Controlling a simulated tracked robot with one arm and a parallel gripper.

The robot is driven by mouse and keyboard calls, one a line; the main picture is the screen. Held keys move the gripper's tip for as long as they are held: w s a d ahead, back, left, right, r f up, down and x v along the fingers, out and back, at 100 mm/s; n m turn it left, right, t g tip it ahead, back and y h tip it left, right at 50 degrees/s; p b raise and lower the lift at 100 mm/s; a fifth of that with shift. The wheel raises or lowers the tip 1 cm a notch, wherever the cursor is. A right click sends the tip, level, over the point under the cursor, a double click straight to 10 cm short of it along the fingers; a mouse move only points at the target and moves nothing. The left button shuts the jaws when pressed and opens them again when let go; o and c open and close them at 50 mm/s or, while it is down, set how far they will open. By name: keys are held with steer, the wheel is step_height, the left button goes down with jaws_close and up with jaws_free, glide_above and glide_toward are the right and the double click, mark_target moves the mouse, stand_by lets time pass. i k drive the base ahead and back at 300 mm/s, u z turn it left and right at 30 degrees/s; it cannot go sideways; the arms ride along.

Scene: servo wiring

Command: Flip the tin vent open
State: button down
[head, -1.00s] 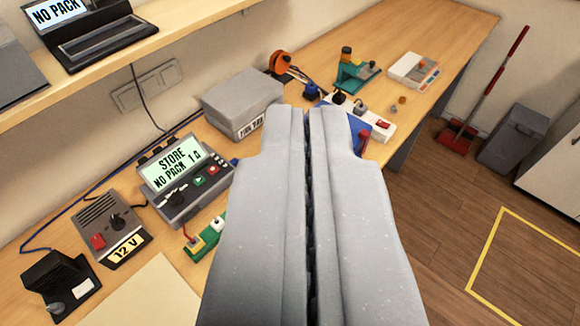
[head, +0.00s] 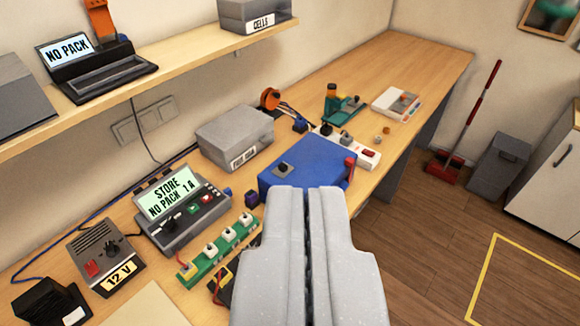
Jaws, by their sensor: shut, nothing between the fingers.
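My gripper (head: 308,190) is shut and empty, pointing away from me over the bench in the lower middle. A grey lidded box (head: 236,130) with a partly legible white label stands against the wall and may be the tin. A blue box (head: 312,168) with a dark knob on top and a red part at its right end lies just beyond my fingertips. My fingers overlap its near edge in the picture; I cannot tell whether they touch it. I cannot make out a vent on either box.
The STORE display unit (head: 180,208), a green strip (head: 220,248) with white switches and a 12 V supply (head: 103,256) stand at left. A white power strip (head: 352,150) and green stand (head: 342,106) lie beyond. The shelf (head: 150,75) overhangs the left. Open floor is at right.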

mark_target(284, 169)
steer(key=z, duration=0.1)
steer(key=i, duration=1.05)
steer(key=u, duration=0.3)
